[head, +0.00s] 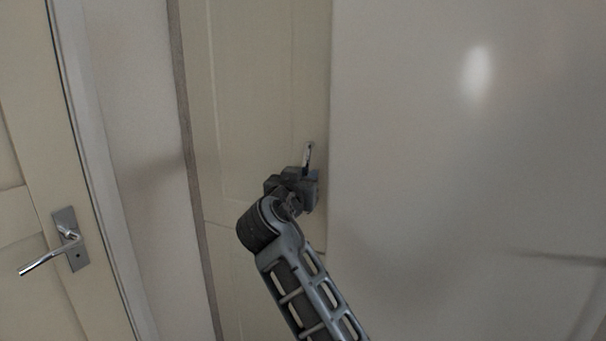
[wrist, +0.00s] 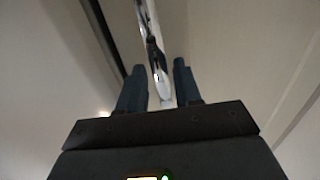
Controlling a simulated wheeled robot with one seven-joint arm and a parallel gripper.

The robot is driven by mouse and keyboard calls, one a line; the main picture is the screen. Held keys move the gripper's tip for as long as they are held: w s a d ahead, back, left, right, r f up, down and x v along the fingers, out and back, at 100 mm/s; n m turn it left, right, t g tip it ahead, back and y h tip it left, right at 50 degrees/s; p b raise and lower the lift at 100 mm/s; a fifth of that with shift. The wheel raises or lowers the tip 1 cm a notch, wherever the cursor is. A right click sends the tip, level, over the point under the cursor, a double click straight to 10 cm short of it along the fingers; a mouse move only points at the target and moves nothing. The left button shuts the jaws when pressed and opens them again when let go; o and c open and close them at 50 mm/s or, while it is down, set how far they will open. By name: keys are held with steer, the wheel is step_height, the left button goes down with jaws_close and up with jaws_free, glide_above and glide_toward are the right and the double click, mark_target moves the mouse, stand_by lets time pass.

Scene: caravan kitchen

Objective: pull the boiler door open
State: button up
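The boiler door appears to be the narrow cream panel (head: 255,100) in the middle of the head view. Its slim metal handle (head: 308,155) is upright near the panel's right edge. My gripper (head: 307,180) is at the lower part of this handle and hides some of it. In the wrist view the two dark fingers of my gripper (wrist: 159,78) are apart. The handle (wrist: 156,57) runs between them, with a small gap on each side. The fingers do not appear to press on it. The door looks closed.
A large plain pale wall or panel (head: 460,170) borders the cream panel on the right. At left is another door (head: 25,130) with a metal lever handle (head: 68,238). A pale wall strip (head: 135,110) lies between the two doors.

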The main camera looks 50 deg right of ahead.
steer(key=shift+w+d, duration=0.2)
steer(key=shift+d, duration=0.1)
steer(key=shift+c, duration=0.5)
jaws_close()
stand_by(0.8)
